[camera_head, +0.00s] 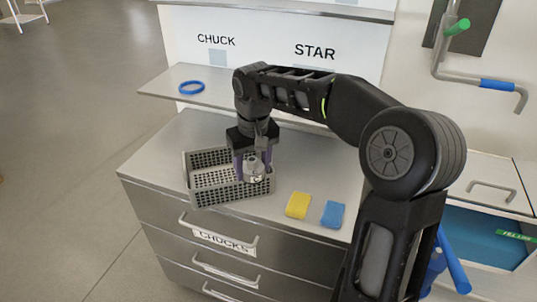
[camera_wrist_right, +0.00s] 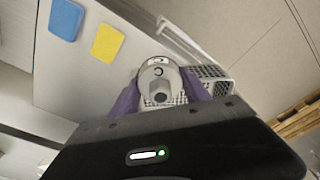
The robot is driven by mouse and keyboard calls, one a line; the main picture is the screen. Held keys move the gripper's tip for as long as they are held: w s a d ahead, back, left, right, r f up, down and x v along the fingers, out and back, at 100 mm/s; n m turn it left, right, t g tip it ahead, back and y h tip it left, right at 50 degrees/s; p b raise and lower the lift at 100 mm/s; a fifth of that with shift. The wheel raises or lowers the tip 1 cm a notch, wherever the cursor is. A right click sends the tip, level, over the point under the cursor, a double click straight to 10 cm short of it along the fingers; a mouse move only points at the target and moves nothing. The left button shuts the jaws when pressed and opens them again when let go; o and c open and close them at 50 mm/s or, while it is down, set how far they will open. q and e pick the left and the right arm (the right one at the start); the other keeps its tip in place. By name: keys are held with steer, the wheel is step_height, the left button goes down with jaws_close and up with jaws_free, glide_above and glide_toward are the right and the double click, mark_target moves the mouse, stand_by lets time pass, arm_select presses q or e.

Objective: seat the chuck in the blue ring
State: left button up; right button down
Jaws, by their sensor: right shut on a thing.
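The chuck (camera_head: 255,166) is a small silvery metal piece. My right gripper (camera_head: 253,172) is shut on it, over the right part of the grey basket. In the right wrist view the chuck (camera_wrist_right: 158,80) sits between the purple fingers (camera_wrist_right: 160,98), with the basket behind it. I cannot tell whether it touches the basket. The blue ring (camera_head: 191,87) lies flat and empty on the shelf under the CHUCK label, up and to the left of the gripper. My left gripper is not in view.
The grey perforated basket (camera_head: 201,193) stands on the metal counter (camera_head: 150,165). A yellow sponge (camera_head: 298,205) and a blue sponge (camera_head: 333,214) lie to its right. The shelf (camera_head: 215,93) overhangs the counter's back. A pipe with a green handle (camera_head: 458,27) is at the right.

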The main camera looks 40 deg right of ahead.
steer(key=w+a+f+n, duration=0.1)
steer(key=a+f, duration=0.9)
steer(key=a, duration=0.2)
steer(key=shift+w+a+n, duration=0.3)
steer(key=shift+w+a, duration=0.05)
steer(key=shift+f, duration=0.1)
